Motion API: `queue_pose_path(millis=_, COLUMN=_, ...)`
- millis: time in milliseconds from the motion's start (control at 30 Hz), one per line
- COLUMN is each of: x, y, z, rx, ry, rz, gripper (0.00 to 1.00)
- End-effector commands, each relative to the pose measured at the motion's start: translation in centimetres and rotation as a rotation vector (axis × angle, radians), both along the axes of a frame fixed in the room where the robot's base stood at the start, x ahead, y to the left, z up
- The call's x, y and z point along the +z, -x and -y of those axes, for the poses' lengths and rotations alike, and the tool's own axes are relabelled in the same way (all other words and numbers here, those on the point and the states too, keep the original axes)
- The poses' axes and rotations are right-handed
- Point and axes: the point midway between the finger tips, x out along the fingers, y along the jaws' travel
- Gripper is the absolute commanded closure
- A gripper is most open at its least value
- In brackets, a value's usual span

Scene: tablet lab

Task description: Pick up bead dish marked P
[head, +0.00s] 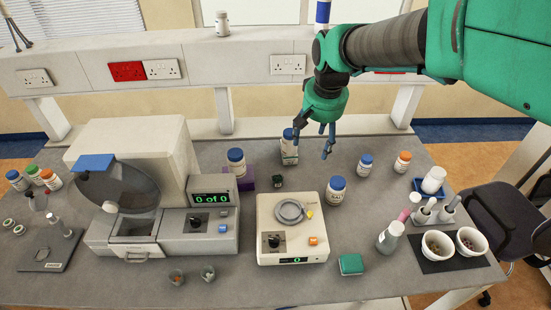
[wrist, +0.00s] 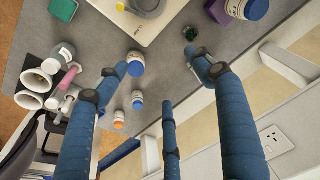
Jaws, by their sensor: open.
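No letter P is readable in either view, so I cannot tell which dish bears it. Two small clear dishes stand at the front of the bench, the left dish (head: 177,277) with something orange inside and the right dish (head: 208,273) with something greenish. Two white bowls, a left bowl (head: 438,246) and a right bowl (head: 471,242), hold brownish pieces on a dark mat at the right; they also show in the wrist view. My gripper (head: 315,140) is open and empty, high above the back of the bench, apart from all of these. Its spread fingers (wrist: 160,78) show in the wrist view.
Several blue-capped bottles stand behind, one bottle (head: 336,191) right of the balance. A green box (head: 351,264) lies in front. A shelf (head: 230,52) runs behind.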

Motion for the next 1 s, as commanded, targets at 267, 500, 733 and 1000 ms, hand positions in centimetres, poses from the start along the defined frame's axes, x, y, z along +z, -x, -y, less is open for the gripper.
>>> queue_pose_path(millis=267, x=-5.1, y=-6.5, z=-2.7, rx=-0.012, ry=0.002, rz=-0.073, gripper=0.33)
queue_pose_path(millis=500, x=-10.5, y=-11.3, z=-5.2, rx=-0.025, ry=0.006, rz=-0.130, gripper=0.33)
queue_pose_path(millis=733, x=-16.3, y=-15.0, z=-7.5, rx=-0.037, ry=0.013, rz=-0.182, gripper=0.33)
queue_pose_path(millis=1000, x=-20.3, y=-16.9, z=-9.0, rx=-0.045, ry=0.020, rz=-0.213, gripper=0.33)
